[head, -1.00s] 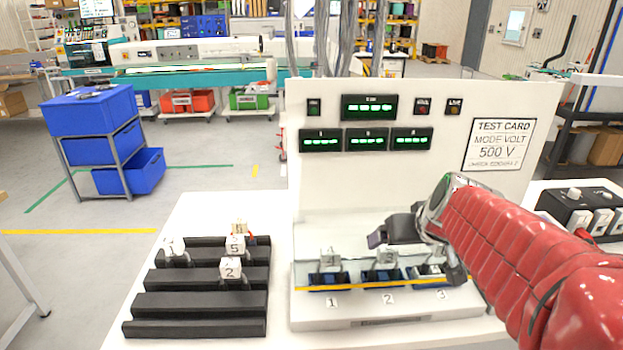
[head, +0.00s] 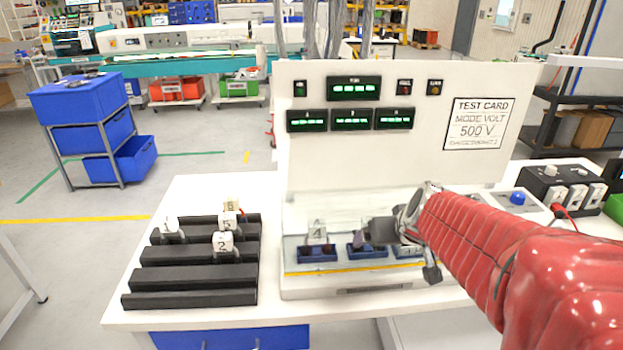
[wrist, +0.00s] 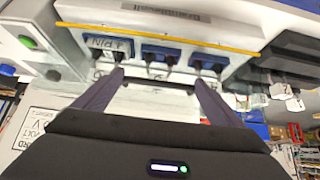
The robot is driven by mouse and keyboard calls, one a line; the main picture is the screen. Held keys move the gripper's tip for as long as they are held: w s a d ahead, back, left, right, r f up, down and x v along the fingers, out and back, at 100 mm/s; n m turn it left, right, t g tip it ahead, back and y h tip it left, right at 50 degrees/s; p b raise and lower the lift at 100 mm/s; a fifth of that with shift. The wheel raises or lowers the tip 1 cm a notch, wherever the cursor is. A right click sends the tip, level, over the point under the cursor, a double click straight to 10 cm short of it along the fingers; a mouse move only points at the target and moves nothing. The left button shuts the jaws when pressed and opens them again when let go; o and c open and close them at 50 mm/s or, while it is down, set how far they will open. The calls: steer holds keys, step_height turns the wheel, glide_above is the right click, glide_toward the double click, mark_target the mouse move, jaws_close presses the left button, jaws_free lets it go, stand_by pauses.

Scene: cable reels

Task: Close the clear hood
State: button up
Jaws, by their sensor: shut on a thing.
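The clear hood (head: 340,268) has a yellow front edge and lies over the front of the white test machine. Its yellow edge runs just in front of the blue sockets and also crosses the top of the wrist view (wrist: 160,27). My gripper (head: 363,241) is over the middle socket, its dark fingers low at the hood. In the wrist view the fingers stand apart on either side of a pale bar; I take it that my gripper is shut on part of the hood. The exact contact is hard to see.
A black stepped rack (head: 200,277) with several numbered white blocks stands to the left on the white table (head: 190,191). The upright panel (head: 300,160) with green displays rises behind the hood. A black switch box (head: 560,188) is at the right.

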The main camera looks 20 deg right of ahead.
steer(key=o, duration=1.3)
steer(key=shift+s+r, duration=0.1)
steer(key=shift+r, duration=0.05)
steer(key=v, duration=1.3)
steer(key=shift+s, duration=0.25)
